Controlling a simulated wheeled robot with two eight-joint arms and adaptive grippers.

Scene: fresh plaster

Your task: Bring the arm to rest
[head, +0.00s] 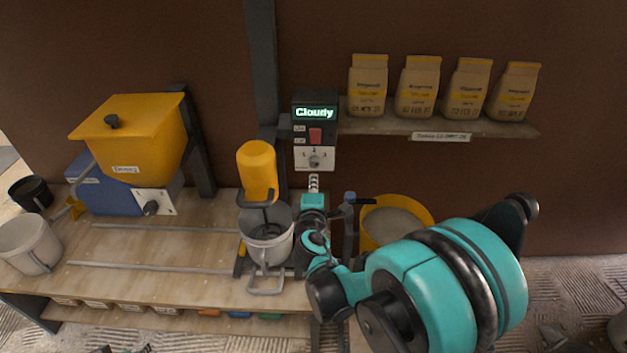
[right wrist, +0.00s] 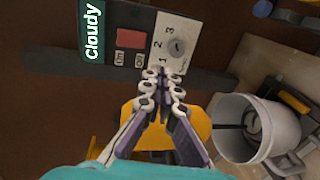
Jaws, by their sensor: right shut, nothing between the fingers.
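My right arm comes in from the lower right in the head view. Its gripper (head: 314,183) points up at the control box (head: 315,150), just below the dial. In the right wrist view the fingertips (right wrist: 161,76) are together with nothing between them, close to the dial plate. I cannot tell whether they touch it. The box has a lit "Cloudy" display (head: 315,113), a red switch (head: 315,136) and a dial (right wrist: 176,47) with numbers around it. My left gripper is not seen.
A yellow mixer (head: 257,170) stands over a grey bucket (head: 266,246) left of my gripper. A yellow hopper (head: 137,130) is at the left of the bench (head: 150,250). A yellow tub (head: 408,205) is behind my arm. A shelf (head: 440,125) holds several bags (head: 417,87).

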